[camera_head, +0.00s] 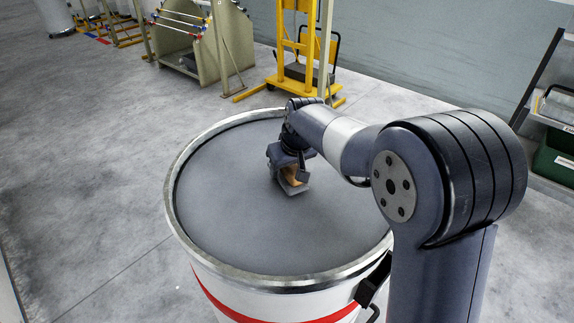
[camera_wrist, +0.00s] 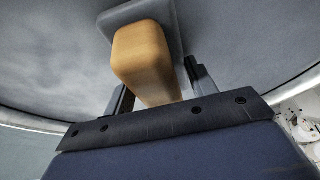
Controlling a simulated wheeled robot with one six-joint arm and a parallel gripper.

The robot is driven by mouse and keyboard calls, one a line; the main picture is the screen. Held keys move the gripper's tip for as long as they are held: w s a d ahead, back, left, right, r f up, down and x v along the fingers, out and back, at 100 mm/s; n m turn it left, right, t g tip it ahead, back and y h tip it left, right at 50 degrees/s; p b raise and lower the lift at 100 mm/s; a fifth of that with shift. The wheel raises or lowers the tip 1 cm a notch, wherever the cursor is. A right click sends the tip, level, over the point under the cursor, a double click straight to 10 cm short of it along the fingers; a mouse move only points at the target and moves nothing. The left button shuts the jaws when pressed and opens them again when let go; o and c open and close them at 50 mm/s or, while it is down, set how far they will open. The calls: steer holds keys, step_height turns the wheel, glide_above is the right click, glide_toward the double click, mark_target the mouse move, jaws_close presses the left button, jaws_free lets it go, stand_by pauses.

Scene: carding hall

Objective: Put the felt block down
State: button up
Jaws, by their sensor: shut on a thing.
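The felt block (camera_wrist: 143,55) has a rounded orange-tan body with a grey flat pad on its far end. It also shows in the head view (camera_head: 291,174), small and partly hidden by my gripper, over the right-centre of the drum's grey top. My gripper (camera_head: 288,170) points down there and is shut on the block. In the wrist view the two dark fingers stand on either side of the tan body. Whether the grey pad touches the surface below, I cannot tell.
The white drum (camera_head: 276,286) has a metal rim and a red band, and its wide grey top is clear around the block. A yellow lift frame (camera_head: 305,60) and a beige rack (camera_head: 215,50) stand behind. A shelf with a green bin (camera_head: 555,158) is at right.

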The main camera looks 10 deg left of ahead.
steer(key=shift+f, duration=0.2)
steer(key=o, duration=1.1)
steer(key=b+v, duration=0.2)
steer(key=v, duration=0.8)
steer(key=shift+s+a+r+b, duration=0.1)
steer(key=shift+r+b, duration=0.2)
steer(key=shift+r, duration=0.15)
steer(key=p+x, duration=0.2)
steer(key=x, duration=0.9)
steer(key=shift+d+r, duration=0.2)
steer(key=shift+r, duration=0.3)
